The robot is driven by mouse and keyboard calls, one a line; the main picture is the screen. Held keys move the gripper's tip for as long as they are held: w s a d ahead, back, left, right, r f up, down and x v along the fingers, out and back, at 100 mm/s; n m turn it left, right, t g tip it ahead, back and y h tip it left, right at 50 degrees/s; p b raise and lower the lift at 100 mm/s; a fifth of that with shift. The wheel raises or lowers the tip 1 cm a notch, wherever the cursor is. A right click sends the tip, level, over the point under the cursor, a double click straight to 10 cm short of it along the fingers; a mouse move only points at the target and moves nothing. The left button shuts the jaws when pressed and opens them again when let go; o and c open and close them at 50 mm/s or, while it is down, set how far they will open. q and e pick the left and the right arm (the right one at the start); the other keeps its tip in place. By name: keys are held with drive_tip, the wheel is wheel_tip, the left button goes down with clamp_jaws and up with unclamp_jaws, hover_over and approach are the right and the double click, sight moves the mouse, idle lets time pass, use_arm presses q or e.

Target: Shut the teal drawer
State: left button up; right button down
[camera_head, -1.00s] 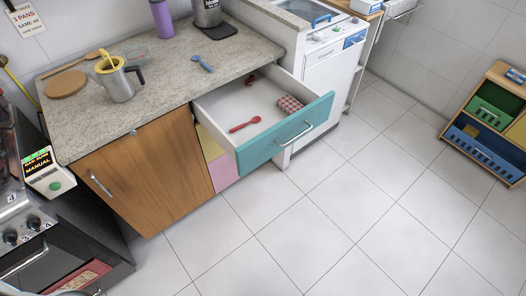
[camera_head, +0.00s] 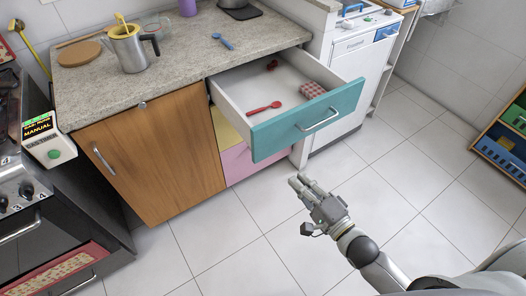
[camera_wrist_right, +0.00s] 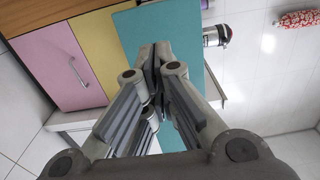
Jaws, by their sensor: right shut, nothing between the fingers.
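The teal drawer (camera_head: 308,121) stands pulled out from under the counter in the head view. Inside it lie a red spoon (camera_head: 264,108), a small red item at the back and a red-checked cloth (camera_head: 312,90). Its front has a metal bar handle (camera_head: 320,119). My right gripper (camera_head: 298,183) is shut and empty, below and in front of the drawer, apart from it in the head view. In the right wrist view the shut fingers (camera_wrist_right: 154,62) overlap the teal front (camera_wrist_right: 150,22); contact cannot be told. My left gripper is not in view.
Yellow and pink drawer fronts (camera_head: 252,163) sit below, beside a wooden cabinet door (camera_head: 152,155). A white appliance (camera_head: 350,70) stands right of the drawer. The stove (camera_head: 40,200) is at left. The tiled floor in front is mostly clear.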

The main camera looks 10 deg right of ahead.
sight(267, 143)
drive_tip(key=x, duration=1.2)
drive_tip(key=shift+w+f, duration=0.1)
drive_tip(key=shift+w, duration=0.2)
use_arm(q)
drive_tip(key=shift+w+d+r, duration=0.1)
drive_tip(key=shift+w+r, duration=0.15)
use_arm(e)
drive_tip(key=shift+w+a, duration=0.2)
drive_tip(key=shift+w, duration=0.15)
use_arm(q)
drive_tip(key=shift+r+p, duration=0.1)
drive_tip(key=shift+p, duration=0.2)
